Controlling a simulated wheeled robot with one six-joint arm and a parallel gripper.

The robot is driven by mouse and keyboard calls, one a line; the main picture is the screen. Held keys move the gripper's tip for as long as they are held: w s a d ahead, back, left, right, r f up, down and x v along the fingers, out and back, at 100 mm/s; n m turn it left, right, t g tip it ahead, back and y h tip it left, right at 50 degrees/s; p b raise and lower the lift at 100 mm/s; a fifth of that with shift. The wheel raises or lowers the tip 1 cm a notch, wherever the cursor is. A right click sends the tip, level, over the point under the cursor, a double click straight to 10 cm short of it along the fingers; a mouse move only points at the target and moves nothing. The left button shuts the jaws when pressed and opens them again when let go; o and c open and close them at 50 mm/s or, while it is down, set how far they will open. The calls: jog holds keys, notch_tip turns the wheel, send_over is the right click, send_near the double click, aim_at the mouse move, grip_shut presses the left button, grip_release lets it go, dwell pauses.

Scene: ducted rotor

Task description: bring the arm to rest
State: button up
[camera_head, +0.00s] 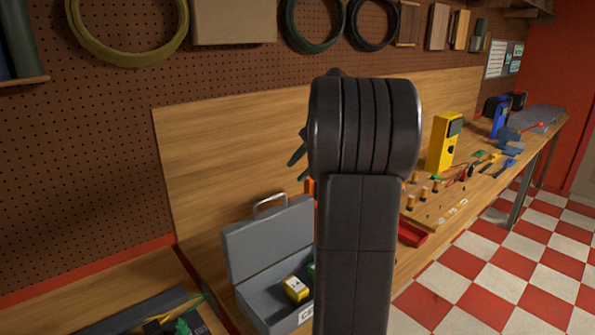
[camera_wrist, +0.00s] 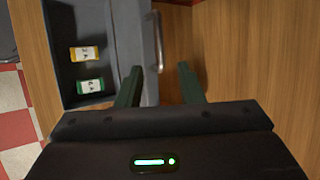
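My arm (camera_head: 360,200) stands upright in the middle of the head view and hides part of the bench behind it. My gripper shows in the wrist view (camera_wrist: 158,70) as two dark green fingers set apart, with nothing held between them. In the head view only bits of the green fingers stick out left of my arm. The fingers are over the bench beside the handle of an open grey case (camera_head: 268,237). The case also shows in the wrist view (camera_wrist: 128,50); the gap between fingers and handle is unclear.
A yellow block (camera_head: 295,289) and a green block (camera_wrist: 90,86) lie in the case. A yellow device (camera_head: 443,143), small parts and tools cover the bench to the right. A pegboard with hanging coils is behind. Checkered floor (camera_head: 480,270) is clear at front right.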

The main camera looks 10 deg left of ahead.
aim_at(271, 199)
jog(key=p+x, duration=0.2)
jog(key=x, duration=1.2)
jog(key=shift+s+d, duration=0.1)
jog(key=shift+r, duration=0.1)
jog(key=shift+d+r, duration=0.1)
jog(key=b+v, duration=0.2)
jog(key=v, duration=1.1)
jog(key=p+x, duration=0.2)
jog(key=x, duration=1.1)
jog(key=shift+p, duration=0.3)
jog(key=shift+s+d+f+b, duration=0.1)
jog(key=shift+f+b, duration=0.15)
jog(key=shift+b, duration=0.1)
jog(key=shift+s+d+r+y, duration=0.2)
jog(key=shift+s+d+y, duration=0.2)
jog(key=shift+d, duration=0.05)
